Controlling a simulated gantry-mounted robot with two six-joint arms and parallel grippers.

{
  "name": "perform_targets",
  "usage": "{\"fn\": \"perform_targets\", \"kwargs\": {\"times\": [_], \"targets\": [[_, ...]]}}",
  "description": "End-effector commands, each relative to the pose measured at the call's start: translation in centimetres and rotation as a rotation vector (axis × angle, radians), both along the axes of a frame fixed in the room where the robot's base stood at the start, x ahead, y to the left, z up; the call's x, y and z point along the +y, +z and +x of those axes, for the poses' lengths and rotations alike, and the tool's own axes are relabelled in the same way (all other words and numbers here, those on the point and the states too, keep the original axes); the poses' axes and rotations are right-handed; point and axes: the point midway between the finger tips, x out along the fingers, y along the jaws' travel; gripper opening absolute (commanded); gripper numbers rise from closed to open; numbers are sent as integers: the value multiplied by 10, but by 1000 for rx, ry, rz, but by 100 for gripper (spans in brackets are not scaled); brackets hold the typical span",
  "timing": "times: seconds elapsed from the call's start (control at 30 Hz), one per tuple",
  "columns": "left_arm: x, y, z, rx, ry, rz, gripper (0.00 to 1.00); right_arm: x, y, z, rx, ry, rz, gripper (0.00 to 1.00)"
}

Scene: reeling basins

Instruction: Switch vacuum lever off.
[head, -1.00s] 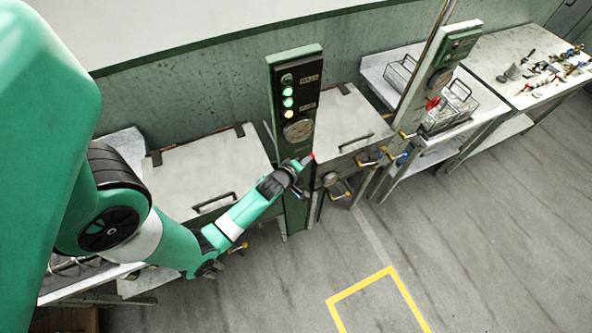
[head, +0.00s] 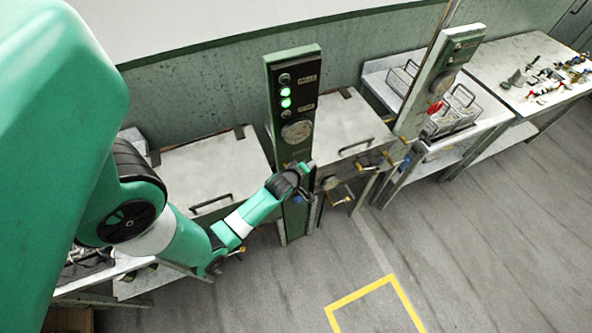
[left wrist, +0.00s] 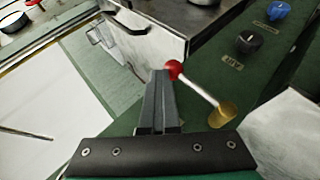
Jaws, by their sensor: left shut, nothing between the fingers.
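The vacuum lever is a thin metal rod with a red ball (left wrist: 174,69) at its end and a brass pivot (left wrist: 224,114), set on the green post's face. In the left wrist view the rod slants from the pivot up and left to the ball. My left gripper (left wrist: 160,76) is shut and empty, its fingertips right beside the ball; I cannot tell whether they touch. In the head view my left gripper (head: 308,166) is at the post's lower front and hides the lever. The green post (head: 291,95) has two lit green lamps and a round gauge. My right gripper is not in view.
A black knob (left wrist: 248,41) and a blue knob (left wrist: 278,10) sit on the panel near the lever. Basins with pale lids (head: 203,170) flank the post. A second post (head: 440,80) and a table with tools (head: 520,62) stand to the right. The front floor is clear.

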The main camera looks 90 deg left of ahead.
Motion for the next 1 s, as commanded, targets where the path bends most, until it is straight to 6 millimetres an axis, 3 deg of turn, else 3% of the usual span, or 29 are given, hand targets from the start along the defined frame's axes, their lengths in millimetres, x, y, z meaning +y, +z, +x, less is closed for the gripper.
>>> {"fn": "perform_targets", "kwargs": {"times": [0.3, 0.47, 0.67, 1.0], "targets": [[-2, -7, -1, 8, 1, -13, 0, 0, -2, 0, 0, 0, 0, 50], [-5, 1, -2, 8, 1, -14, 0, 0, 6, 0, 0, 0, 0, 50], [-15, 38, -9, 7, 4, -7, 0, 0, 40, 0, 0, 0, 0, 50], [-57, 96, -18, 1, 2, -1, 0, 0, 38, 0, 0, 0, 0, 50]]}}
